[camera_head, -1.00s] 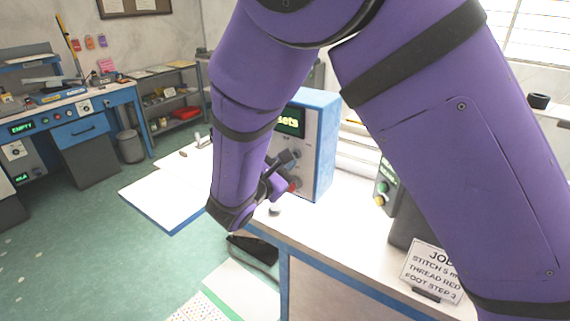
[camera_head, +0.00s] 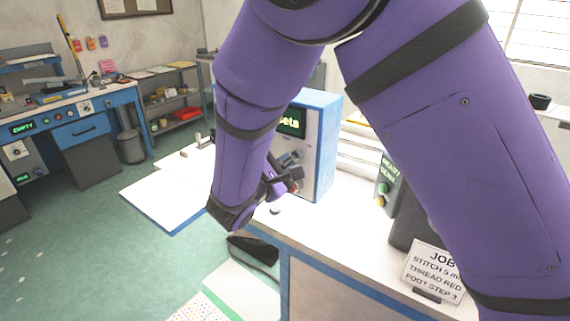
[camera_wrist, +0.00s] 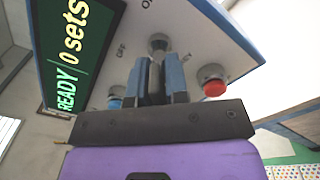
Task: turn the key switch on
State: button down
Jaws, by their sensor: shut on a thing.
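The key switch (camera_wrist: 158,42) is a round grey knob on the white front panel of a blue-edged control box (camera_head: 326,140). In the wrist view my gripper (camera_wrist: 157,84) is shut on the key switch's pale stem, with one blue-grey finger on each side. The fingers and the wrist housing hide part of the switch. In the head view my gripper (camera_head: 288,178) is against the box front, and the switch itself cannot be made out there. The green display (camera_wrist: 75,55) reads "READY | 0 sets".
A red button (camera_wrist: 213,82) sits close to the right of my fingers and a blue button (camera_wrist: 115,100) to the left. The box stands on a white bench (camera_head: 340,228). A job card (camera_head: 434,271) stands at the bench front.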

jog(key=c, duration=1.2)
grip_release()
jog(key=shift+c, duration=0.2)
jog(key=v, duration=1.1)
jog(key=s+d+r+m+g+y, duration=0.1)
jog(key=d+r+m+g, duration=0.45)
jog(key=d, duration=0.55)
jog(key=s+d+r+m+g, duration=0.1)
jog(key=d+r+m+g, duration=0.4)
jog(key=d, duration=0.7)
jog(key=s+d+r+m+t+y, duration=0.1)
jog(key=s+d+r+m+y, duration=0.2)
jog(key=s, duration=0.5)
jog(key=s+d+r+m+y, duration=0.3)
jog(key=s+d+m+y, duration=0.2)
jog(key=s+d+y, duration=0.2)
jog(key=shift+s+d+r+m+t, duration=0.15)
jog(key=shift+s+r+m+t, duration=0.15)
jog(key=shift+s, duration=0.45)
